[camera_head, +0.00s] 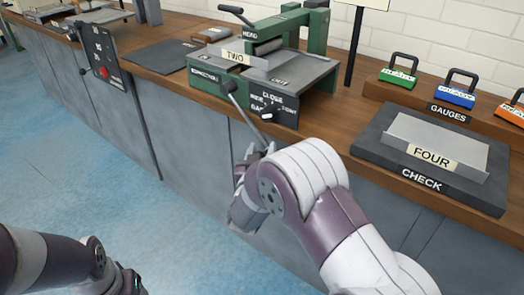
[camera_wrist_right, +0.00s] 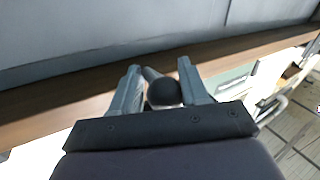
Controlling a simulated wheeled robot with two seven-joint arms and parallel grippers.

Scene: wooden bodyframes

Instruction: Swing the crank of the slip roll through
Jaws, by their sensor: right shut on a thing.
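The slip roll (camera_head: 310,75) is a green machine on the bench in the head view, with a grey sheet labelled TWO (camera_head: 235,58) lying at its rolls. Its crank (camera_head: 246,115) is a thin grey bar running down and right from a pivot on the machine's front. My right gripper (camera_head: 262,152) is at the crank's lower end, in front of the bench. In the right wrist view, my right gripper (camera_wrist_right: 160,85) has its two fingers on either side of a round black knob (camera_wrist_right: 163,92) and is shut on it. My left arm shows at the lower left, its fingers outside the picture.
A dark panel with white lettering (camera_head: 275,108) sits beside the crank on the slip roll's front. To the right is a CHECK plate (camera_head: 375,163) with a sheet marked FOUR (camera_head: 440,140). Several coloured gauges stand behind it. Blue floor (camera_head: 90,180) is clear before the bench.

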